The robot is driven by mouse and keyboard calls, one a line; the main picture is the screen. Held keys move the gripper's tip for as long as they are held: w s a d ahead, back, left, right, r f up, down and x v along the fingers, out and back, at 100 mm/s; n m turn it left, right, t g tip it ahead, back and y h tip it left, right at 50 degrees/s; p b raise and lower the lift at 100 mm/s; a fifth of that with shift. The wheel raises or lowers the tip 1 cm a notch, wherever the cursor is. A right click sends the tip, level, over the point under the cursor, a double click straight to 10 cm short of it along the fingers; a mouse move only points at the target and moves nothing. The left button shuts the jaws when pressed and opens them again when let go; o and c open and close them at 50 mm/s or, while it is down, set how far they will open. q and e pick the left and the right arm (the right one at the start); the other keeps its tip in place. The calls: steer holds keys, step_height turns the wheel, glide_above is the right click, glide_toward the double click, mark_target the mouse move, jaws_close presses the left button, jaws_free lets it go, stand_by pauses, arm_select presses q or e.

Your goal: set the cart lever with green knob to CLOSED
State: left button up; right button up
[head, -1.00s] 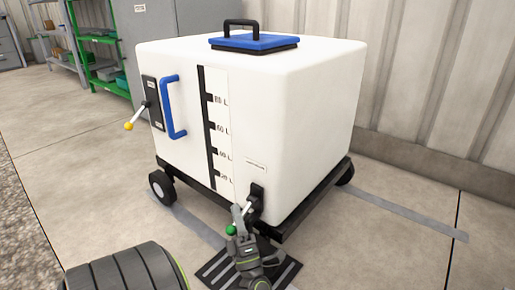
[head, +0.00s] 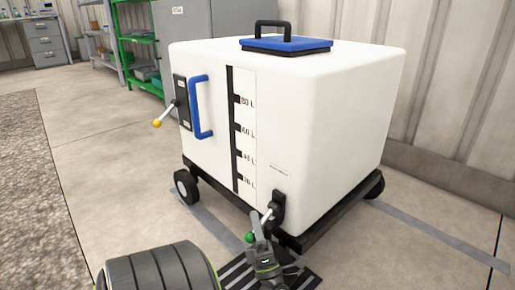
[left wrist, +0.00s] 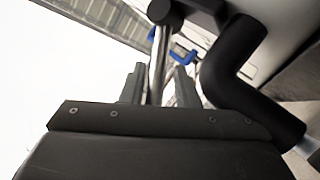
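The cart lever with the green knob (head: 249,237) is at the lower front corner of the white tote (head: 320,130). Its metal shaft (head: 266,217) slants from a black mount (head: 278,208) down to the knob. My left gripper (head: 257,226) is at this lever, right beside the knob. In the left wrist view the metal shaft (left wrist: 158,60) runs between my two fingers (left wrist: 158,85). The fingers look apart, with a narrow gap at the shaft. The knob is hidden there. My right gripper is not in view.
A black bent pipe (left wrist: 232,65) is close to the fingers on the right in the left wrist view. A yellow-knobbed lever (head: 157,123) and a blue handle (head: 200,108) are on the tote's left side. A black slotted floor grate (head: 236,274) lies below.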

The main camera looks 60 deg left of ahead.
arm_select(q)
steer(key=shift+o, duration=0.6)
steer(key=shift+s+a+f, duration=0.15)
steer(key=shift+s+f, duration=0.05)
steer(key=shift+s, duration=0.1)
steer(key=shift+w+r, duration=0.1)
step_height(320, 180, up, 10)
steer(key=p, duration=0.7)
steer(key=shift+n+g+p, duration=0.3)
steer(key=shift+g+p, duration=0.1)
steer(key=shift+s+r, duration=0.1)
steer(key=shift+s, duration=0.1)
